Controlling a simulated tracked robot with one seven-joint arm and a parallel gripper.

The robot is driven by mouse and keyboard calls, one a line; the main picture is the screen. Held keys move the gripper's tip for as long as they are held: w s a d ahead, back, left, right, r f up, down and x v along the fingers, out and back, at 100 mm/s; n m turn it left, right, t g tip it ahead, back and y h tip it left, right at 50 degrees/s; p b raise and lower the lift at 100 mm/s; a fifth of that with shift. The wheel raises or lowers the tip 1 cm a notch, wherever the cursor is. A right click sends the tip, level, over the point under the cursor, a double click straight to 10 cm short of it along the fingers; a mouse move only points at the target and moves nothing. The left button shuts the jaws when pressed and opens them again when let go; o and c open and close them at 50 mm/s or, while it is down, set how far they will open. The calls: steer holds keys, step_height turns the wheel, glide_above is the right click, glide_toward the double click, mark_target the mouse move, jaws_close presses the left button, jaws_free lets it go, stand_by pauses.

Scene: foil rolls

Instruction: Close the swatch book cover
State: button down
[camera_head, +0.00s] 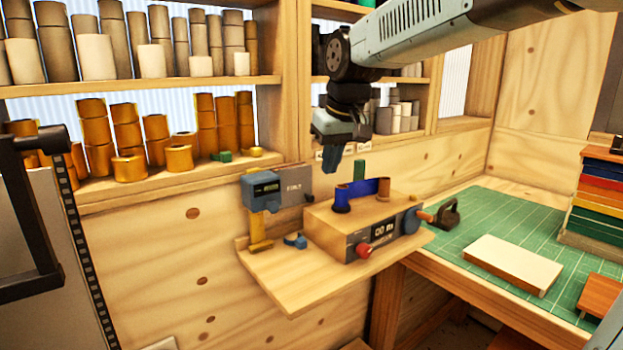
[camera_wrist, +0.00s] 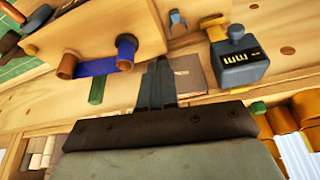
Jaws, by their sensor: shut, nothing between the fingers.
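My gripper (camera_head: 331,158) is shut and empty, pointing down above the small wooden wall shelf. Its fingers (camera_wrist: 157,84) also show in the wrist view, close together. I cannot tell for certain which thing is the swatch book. A flat cream, book-like block (camera_head: 513,265) lies on the green cutting mat at the right, apart from my gripper. A flat grey-brown panel with lettering (camera_head: 292,186) is beside the blue-grey device near the wall. This panel shows behind the fingers in the wrist view (camera_wrist: 194,74). No clearly open cover can be made out.
The wall shelf (camera_head: 285,290) bears a wooden box with dials (camera_head: 350,215) and a blue roll (camera_head: 367,188) on top. The blue-grey device (camera_head: 262,190) stands left. A multicoloured stack (camera_head: 595,200) rises at far right. Foil rolls fill the racks behind.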

mark_target(297, 189)
steer(key=x, duration=0.9)
steer(key=shift+w+d+f, duration=0.2)
steer(key=shift+f, duration=0.15)
steer(key=shift+w+a, duration=0.25)
steer(key=shift+w, duration=0.25)
steer(key=shift+w+a, duration=0.25)
steer(key=shift+w, duration=0.25)
steer(key=shift+w+a, duration=0.35)
steer(key=shift+w, duration=0.5)
steer(key=shift+w+a, duration=0.15)
steer(key=shift+w, duration=0.8)
steer(key=shift+s+f, duration=0.1)
